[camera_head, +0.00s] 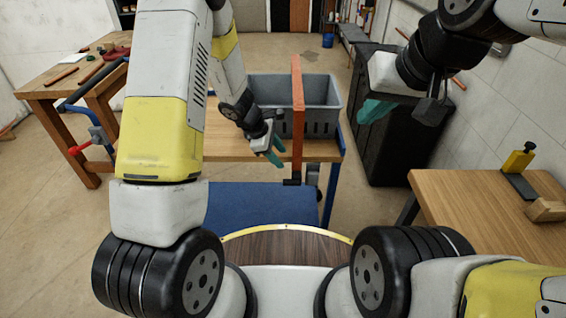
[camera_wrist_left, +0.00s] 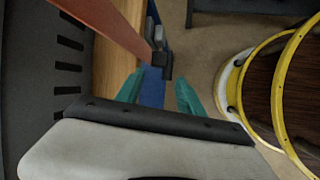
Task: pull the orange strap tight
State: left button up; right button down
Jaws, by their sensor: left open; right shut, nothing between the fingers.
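The orange strap (camera_head: 297,110) runs over the grey crate (camera_head: 326,92) and down its near side, past the table's front edge. A dark fitting (camera_head: 292,182) sits at the strap's lower end. My left gripper (camera_head: 275,158) is open and empty, just left of the hanging strap, with its teal fingers apart. In the left wrist view the strap (camera_wrist_left: 105,22) crosses the upper left, and the dark fitting (camera_wrist_left: 160,65) lies beyond the open fingers (camera_wrist_left: 160,93). My right gripper (camera_head: 375,110) is shut and empty, raised to the right of the crate.
The crate stands on a wooden table (camera_head: 228,146) with blue legs. A black cabinet (camera_head: 398,140) stands to its right. A wooden bench (camera_head: 460,200) at the right holds a yellow-topped tool (camera_head: 519,160). Another workbench (camera_head: 60,88) with a clamp is at the left.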

pick_arm(q)
jog(key=n, duration=0.2)
send_near(286, 180)
jog(key=f, duration=0.1)
jog(key=shift+y, duration=0.3)
jog(key=x, duration=0.8)
jog(key=shift+d, duration=0.35)
jog(key=shift+r, duration=0.1)
grip_shut()
